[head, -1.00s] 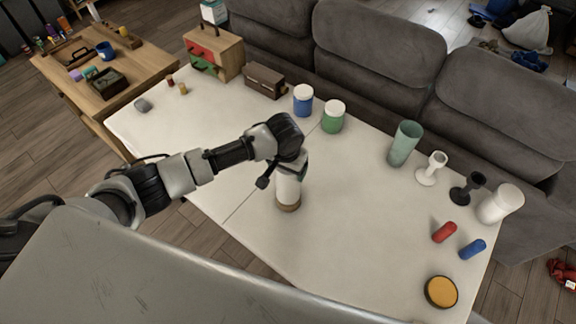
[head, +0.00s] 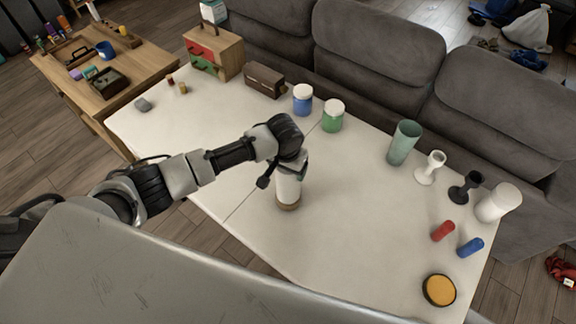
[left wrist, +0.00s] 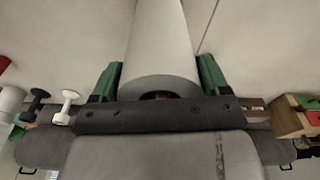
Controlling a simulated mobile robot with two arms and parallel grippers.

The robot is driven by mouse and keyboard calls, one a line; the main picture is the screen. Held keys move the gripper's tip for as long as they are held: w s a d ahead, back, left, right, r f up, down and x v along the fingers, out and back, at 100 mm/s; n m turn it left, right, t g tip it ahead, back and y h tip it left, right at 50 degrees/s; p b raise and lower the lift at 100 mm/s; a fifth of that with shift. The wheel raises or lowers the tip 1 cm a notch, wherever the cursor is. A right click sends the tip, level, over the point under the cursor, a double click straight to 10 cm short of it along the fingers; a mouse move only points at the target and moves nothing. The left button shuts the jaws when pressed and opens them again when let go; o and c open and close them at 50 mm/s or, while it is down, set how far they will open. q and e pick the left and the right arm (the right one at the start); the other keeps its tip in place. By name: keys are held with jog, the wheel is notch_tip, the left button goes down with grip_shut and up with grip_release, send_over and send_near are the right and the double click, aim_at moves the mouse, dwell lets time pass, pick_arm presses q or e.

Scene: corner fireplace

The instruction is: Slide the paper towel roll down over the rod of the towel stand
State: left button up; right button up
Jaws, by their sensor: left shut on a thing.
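The white paper towel roll (head: 289,187) stands upright under my left gripper in the head view. A round brown base (head: 288,206) shows at its foot, which I take to be the towel stand; the rod is hidden by the roll. My left gripper (head: 290,168) is around the upper part of the roll and shut on it. In the left wrist view, the roll (left wrist: 158,45) lies between the two green fingers (left wrist: 157,80), and a brown spot shows at its end. I cannot tell whether that is the rod or the roll's core. My right gripper is not in view.
Blue (head: 303,101) and green (head: 333,116) jars stand behind the roll. A green tumbler (head: 404,143), goblets, a white bottle (head: 499,203), red and blue cylinders and a yellow disc (head: 439,290) are to the right. White tabletop (head: 350,220) around the roll is clear.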

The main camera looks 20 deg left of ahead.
pick_arm(q)
jog(key=shift+f+b, duration=0.3)
jog(key=shift+f, duration=0.35)
jog(key=o, duration=0.9)
jog(key=shift+s+a+r+p, duration=0.1)
jog(key=shift+s+r+p, duration=0.1)
jog(key=shift+r+p, duration=1.35)
jog(key=shift+s+d+r+p, duration=0.1)
jog(key=shift+s+r+p, duration=0.15)
jog(key=shift+r+p, duration=1.25)
jog(key=shift+s+a+r+p, duration=0.15)
jog(key=shift+r+p, duration=0.5)
jog(key=shift+r, duration=1.8)
